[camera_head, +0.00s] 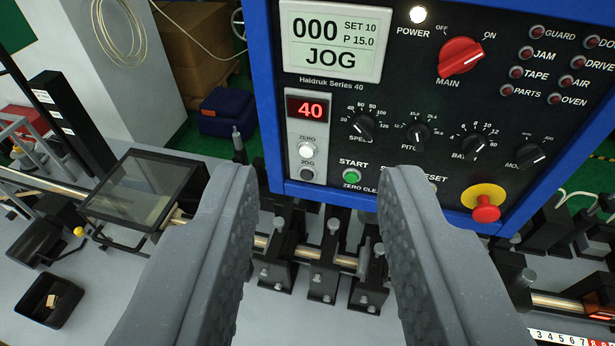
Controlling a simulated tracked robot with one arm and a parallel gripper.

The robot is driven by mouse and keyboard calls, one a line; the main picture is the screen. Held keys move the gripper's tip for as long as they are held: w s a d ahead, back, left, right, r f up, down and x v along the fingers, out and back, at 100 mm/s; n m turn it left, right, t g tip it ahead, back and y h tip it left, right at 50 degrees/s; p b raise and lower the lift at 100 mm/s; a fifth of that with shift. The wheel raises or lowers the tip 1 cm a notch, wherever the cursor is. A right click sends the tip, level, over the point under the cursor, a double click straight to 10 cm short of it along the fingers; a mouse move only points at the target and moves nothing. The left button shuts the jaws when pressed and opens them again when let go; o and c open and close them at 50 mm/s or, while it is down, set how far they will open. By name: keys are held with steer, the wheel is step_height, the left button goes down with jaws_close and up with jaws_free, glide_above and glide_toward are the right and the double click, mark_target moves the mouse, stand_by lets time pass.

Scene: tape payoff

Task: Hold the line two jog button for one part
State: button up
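The control panel (360,90) has a dark face in a blue frame. Its screen (331,40) reads 000, SET 10, P 15.0 and JOG. A small dark jog button (307,174) sits at the panel's lower left, under the label JOG. A white zero button (306,150) is just above it, below a red display (311,110) reading 40. My gripper (318,180) is open and empty, its two grey fingers wide apart in front of the panel's lower part. The jog button shows in the gap between them, nearer the left fingertip. Neither finger visibly touches it.
A green start button (352,176) is right of the jog button. A red emergency stop (486,207) on yellow is farther right. The main switch (461,57) points toward ON. Black rail fixtures (325,262) stand below the panel. A tinted guard (138,190) is at left.

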jaws_close()
stand_by(1.7)
